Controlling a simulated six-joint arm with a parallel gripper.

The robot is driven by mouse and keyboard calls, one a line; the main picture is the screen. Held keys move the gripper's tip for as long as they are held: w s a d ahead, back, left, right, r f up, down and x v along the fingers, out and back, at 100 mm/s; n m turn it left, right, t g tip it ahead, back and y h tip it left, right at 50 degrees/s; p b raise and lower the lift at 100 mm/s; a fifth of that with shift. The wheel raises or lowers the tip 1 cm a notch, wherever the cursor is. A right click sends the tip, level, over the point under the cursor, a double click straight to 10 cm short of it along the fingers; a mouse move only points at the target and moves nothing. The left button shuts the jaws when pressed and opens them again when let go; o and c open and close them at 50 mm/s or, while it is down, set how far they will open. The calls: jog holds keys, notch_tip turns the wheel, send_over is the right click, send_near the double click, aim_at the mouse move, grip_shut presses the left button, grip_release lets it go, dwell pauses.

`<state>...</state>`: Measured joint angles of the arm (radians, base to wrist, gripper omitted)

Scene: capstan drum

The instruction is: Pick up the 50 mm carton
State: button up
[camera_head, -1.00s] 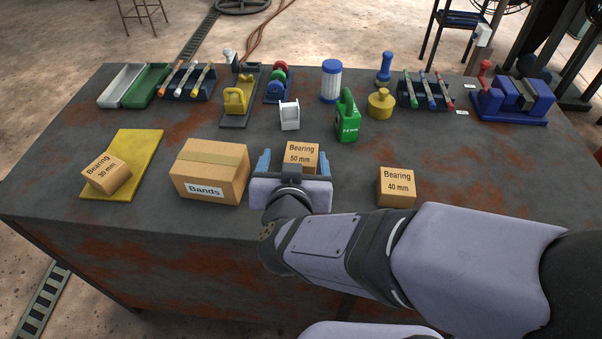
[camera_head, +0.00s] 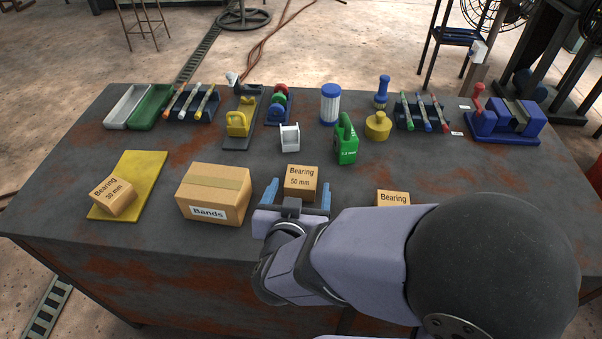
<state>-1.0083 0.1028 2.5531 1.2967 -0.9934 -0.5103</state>
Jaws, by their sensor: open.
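The 50 mm bearing carton (camera_head: 300,183) is a small brown box with black lettering, standing upright on the dark table near its front middle. My gripper (camera_head: 298,192) is open, with one blue finger toward the carton's left side and the other toward its right. The fingers point away from me, toward the carton. The gripper body sits in front of the carton's lower part. Whether either finger touches the carton I cannot tell.
The larger Bands box (camera_head: 214,194) stands to the left. The 30 mm carton (camera_head: 114,195) sits on a yellow mat (camera_head: 148,167). The 40 mm carton (camera_head: 394,198) is at right, partly hidden by my arm. A green jug (camera_head: 346,142) and white holder (camera_head: 289,137) stand behind.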

aim_at(300, 185)
jog(key=shift+w+f+p, duration=0.1)
jog(key=shift+f+p, duration=0.1)
jog(key=shift+p, duration=0.15)
jog(key=shift+w, duration=0.15)
jog(key=shift+w+f+p, duration=0.15)
jog(key=shift+w+p, duration=0.3)
jog(key=shift+p, duration=0.1)
jog(key=shift+x, duration=2)
jog(key=shift+a, duration=0.1)
